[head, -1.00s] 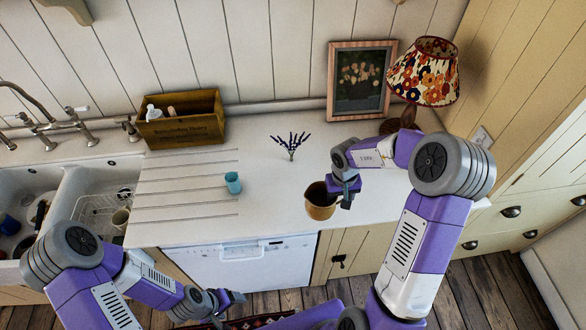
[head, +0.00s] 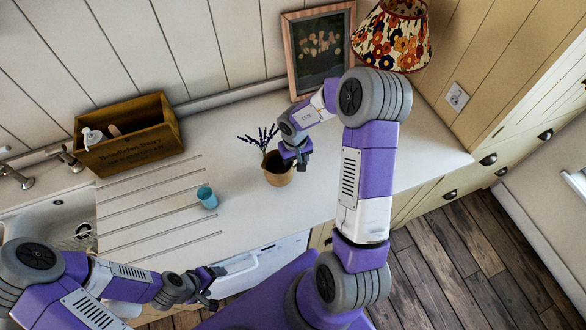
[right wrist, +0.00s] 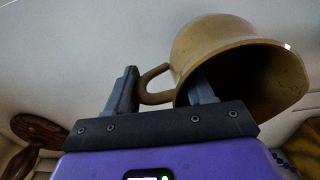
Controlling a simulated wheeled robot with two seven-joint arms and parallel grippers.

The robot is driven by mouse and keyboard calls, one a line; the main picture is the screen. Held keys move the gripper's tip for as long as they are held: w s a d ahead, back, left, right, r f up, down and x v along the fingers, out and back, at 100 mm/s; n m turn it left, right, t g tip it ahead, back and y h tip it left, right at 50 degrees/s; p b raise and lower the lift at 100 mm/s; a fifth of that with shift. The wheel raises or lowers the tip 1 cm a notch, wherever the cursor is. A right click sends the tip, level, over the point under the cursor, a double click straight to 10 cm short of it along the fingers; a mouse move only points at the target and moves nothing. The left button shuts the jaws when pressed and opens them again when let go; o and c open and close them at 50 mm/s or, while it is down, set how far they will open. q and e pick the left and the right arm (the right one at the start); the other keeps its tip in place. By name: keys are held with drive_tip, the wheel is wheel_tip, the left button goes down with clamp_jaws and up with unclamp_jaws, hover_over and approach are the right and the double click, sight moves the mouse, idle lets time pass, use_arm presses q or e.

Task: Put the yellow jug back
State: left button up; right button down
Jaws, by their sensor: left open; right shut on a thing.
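The yellow jug (head: 279,170), a mustard-tan pot, is in my right gripper (head: 296,162) over the worktop (head: 340,180). In the right wrist view the jug (right wrist: 235,45) has its handle (right wrist: 152,85) between my two fingers, one of which reaches behind the rim. The right gripper (right wrist: 163,95) is shut on it. I cannot tell whether the jug's base touches the worktop. My left gripper (head: 210,287) is open and empty, low in front of the worktop's front edge.
Lavender sprigs (head: 262,138) stand right behind the jug. A blue cup (head: 207,197) is on the ridged drainer to the left. A wooden box (head: 128,137), a framed picture (head: 320,52) and a floral lamp (head: 393,38) stand along the wall. The worktop right of the jug is clear.

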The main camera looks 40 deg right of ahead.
wheel_tip(320, 180, down, 4)
drive_tip(key=shift+w+f+b, duration=0.1)
drive_tip(key=shift+b, duration=0.3)
drive_tip(key=shift+c, duration=2.1)
unclamp_jaws()
drive_tip(key=shift+f, duration=0.1)
drive_tip(key=shift+r, duration=0.35)
wheel_tip(320, 180, up, 11)
drive_tip(key=shift+a+f+p, duration=0.1)
drive_tip(key=shift+a+p, duration=0.05)
drive_tip(key=shift+p, duration=1.1)
drive_tip(key=shift+r, duration=0.45)
